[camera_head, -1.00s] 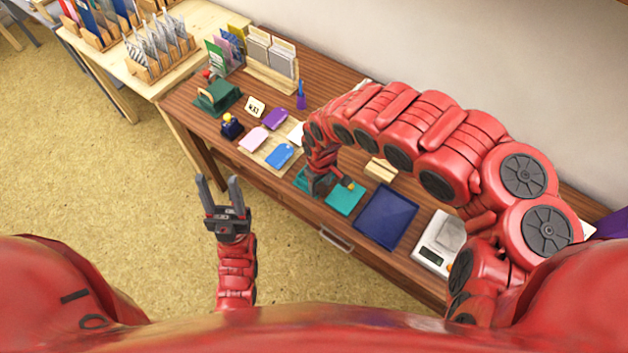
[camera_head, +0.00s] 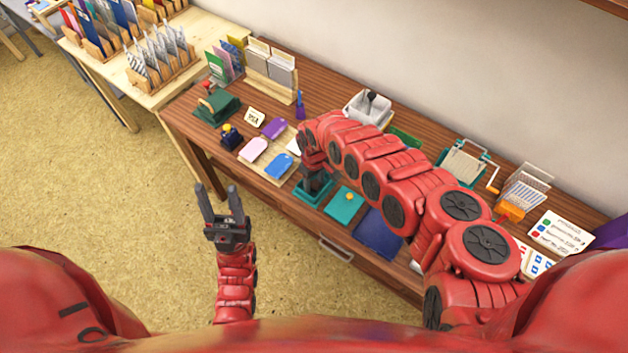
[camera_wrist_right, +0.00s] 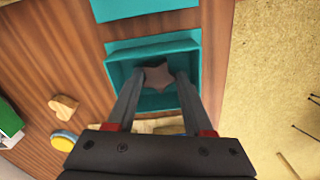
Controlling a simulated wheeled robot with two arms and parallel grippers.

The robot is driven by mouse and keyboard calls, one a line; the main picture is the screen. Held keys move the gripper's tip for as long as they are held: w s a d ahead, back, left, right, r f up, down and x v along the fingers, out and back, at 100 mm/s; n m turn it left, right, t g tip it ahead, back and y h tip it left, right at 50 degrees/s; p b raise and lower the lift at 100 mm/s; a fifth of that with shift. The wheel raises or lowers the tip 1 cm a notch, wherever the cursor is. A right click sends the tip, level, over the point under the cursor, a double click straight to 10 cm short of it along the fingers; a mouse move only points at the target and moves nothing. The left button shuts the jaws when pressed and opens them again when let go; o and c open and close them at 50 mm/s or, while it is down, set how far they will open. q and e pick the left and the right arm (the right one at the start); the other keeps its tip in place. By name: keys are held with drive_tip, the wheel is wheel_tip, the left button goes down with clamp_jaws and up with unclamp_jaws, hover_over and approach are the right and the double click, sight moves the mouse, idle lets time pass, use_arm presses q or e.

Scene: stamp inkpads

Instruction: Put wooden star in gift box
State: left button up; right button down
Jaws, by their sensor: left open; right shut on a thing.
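The wooden star (camera_wrist_right: 158,75) is brown and shows in the right wrist view between the fingertips of my right gripper (camera_wrist_right: 155,82). My right gripper (camera_head: 315,183) is shut on it, pointing down at the teal open gift box (camera_wrist_right: 192,46). The star appears within the box's walls; whether it touches the floor I cannot tell. The box (camera_head: 302,194) shows in the head view partly behind my gripper. A teal lid-like square (camera_head: 344,206) lies beside it. My left gripper (camera_head: 221,190) is open and empty, over the floor in front of the table.
A blue tray (camera_head: 376,236) lies right of the teal square, partly behind my right arm. Tags lie on a wooden board (camera_head: 276,174) to the left. A heart-shaped wooden piece (camera_wrist_right: 64,107) is near the box. Card holders (camera_head: 268,72) stand at the back.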

sight(314, 184)
drive_tip(key=shift+f, duration=0.15)
drive_tip(key=c, duration=0.6)
unclamp_jaws()
drive_tip(key=shift+r, duration=0.25)
drive_tip(key=shift+w+r, duration=0.1)
drive_tip(key=shift+r, duration=0.05)
wheel_tip(314, 184, up, 12)
drive_tip(key=shift+f+b, duration=0.25)
drive_tip(key=shift+b, duration=0.5)
